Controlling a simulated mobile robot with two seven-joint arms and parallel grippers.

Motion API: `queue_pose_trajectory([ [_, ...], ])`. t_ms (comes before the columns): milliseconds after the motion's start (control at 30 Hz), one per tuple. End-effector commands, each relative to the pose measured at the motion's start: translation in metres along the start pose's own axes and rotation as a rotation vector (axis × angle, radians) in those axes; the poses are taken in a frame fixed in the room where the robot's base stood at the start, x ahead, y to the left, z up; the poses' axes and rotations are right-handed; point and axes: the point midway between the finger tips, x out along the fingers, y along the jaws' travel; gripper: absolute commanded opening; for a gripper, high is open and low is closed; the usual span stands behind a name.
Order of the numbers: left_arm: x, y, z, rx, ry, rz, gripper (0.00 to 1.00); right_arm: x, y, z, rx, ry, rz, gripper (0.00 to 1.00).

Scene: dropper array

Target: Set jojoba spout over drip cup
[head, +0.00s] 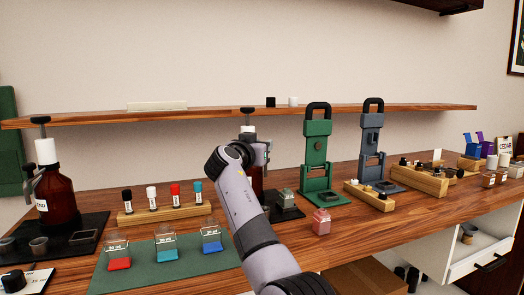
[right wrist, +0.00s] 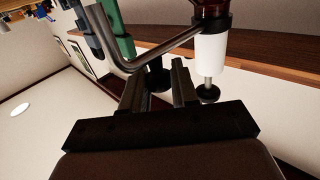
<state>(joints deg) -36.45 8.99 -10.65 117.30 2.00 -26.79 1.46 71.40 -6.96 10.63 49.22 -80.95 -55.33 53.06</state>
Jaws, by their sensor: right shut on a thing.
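An amber bottle (head: 257,178) stands mostly behind my right arm; no label is readable, so I cannot confirm it is the jojoba one. Its black pump knob (head: 247,111) shows above. In the right wrist view, seen upside down, a bent grey metal spout (right wrist: 165,47) runs out from beside the white collar (right wrist: 211,58). My right gripper (right wrist: 158,85) is shut on a dark round part by the spout; how this part joins the spout is unclear. In the head view the right gripper (head: 262,152) is at the bottle's neck. The drip cup under this spout is hidden or not identifiable. My left gripper is not in view.
Another amber bottle (head: 62,197) with a spout stands at left on a dark mat with small grey cups (head: 39,246). A green mat (head: 135,272) bears several glass containers.

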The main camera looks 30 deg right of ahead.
Motion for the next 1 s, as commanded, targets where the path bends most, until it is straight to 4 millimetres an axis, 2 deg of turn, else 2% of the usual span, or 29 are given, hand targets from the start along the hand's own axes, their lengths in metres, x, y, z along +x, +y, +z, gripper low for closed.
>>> queue_pose_trajectory([
  [67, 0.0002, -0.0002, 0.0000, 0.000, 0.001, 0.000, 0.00, -0.0007, -0.0006, -0.0071, 0.003, 0.012, 0.015, 0.00],
  [733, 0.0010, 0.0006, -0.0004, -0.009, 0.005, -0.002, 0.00, -0.0015, -0.0014, -0.0083, 0.006, 0.014, 0.049, 0.00],
  [767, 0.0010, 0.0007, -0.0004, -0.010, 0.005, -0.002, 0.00, -0.0015, -0.0015, -0.0084, 0.006, 0.014, 0.049, 0.35],
  [800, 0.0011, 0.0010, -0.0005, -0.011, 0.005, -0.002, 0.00, -0.0015, -0.0014, -0.0083, 0.006, 0.014, 0.049, 0.48],
  [1000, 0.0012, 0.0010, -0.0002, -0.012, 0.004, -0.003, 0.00, -0.0012, -0.0013, -0.0048, 0.003, 0.007, 0.050, 0.49],
])
